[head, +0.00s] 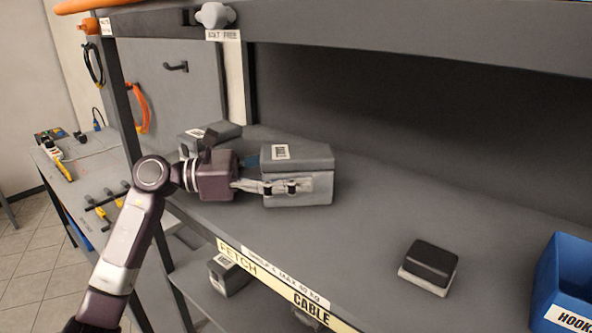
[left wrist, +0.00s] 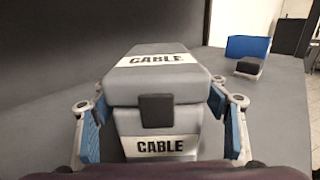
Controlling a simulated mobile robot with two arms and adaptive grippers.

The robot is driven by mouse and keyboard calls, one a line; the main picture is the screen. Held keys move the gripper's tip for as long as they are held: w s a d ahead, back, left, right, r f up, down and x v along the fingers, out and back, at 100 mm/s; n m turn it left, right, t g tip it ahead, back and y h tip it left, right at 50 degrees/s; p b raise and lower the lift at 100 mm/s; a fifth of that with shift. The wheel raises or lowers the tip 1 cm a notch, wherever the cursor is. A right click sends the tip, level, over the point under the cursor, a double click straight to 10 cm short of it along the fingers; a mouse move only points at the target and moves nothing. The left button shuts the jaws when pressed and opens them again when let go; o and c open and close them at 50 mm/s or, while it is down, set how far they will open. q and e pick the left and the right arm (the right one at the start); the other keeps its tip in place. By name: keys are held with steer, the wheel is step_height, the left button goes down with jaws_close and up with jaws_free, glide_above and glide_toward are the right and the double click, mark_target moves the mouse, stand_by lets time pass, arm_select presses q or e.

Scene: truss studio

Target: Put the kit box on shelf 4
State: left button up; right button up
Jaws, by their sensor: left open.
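A grey lidded box (head: 297,158) sits on the grey shelf (head: 370,180), near the shelf's left end. The left wrist view shows the same box (left wrist: 155,85) with CABLE labels on its lid and front, and a dark latch. My left gripper (head: 285,175) is open, with one finger along each side of the box. In the left wrist view its blue-padded fingers (left wrist: 157,108) flank the box; whether the pads touch it I cannot tell. The shelf-edge strip (head: 290,288) reads FETCH and CABLE; its smaller print is hard to read. My right gripper is not in view.
Another grey box (head: 212,136) stands behind my gripper, and one (head: 229,274) lies on a lower level. A black-and-white block (head: 430,264) and a blue HOOKS bin (head: 566,285) stand to the right. An upper shelf beam (head: 400,32) hangs above. The shelf's middle is clear.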

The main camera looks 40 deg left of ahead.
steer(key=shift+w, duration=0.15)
arm_select(q)
steer(key=shift+r, duration=0.1)
steer(key=shift+s+a, duration=0.1)
steer(key=shift+a, duration=0.1)
steer(key=b+v, duration=0.5)
steer(key=v, duration=0.5)
steer(key=shift+s+a, duration=0.15)
steer(key=shift+a, duration=0.1)
steer(key=shift+s+a, duration=0.35)
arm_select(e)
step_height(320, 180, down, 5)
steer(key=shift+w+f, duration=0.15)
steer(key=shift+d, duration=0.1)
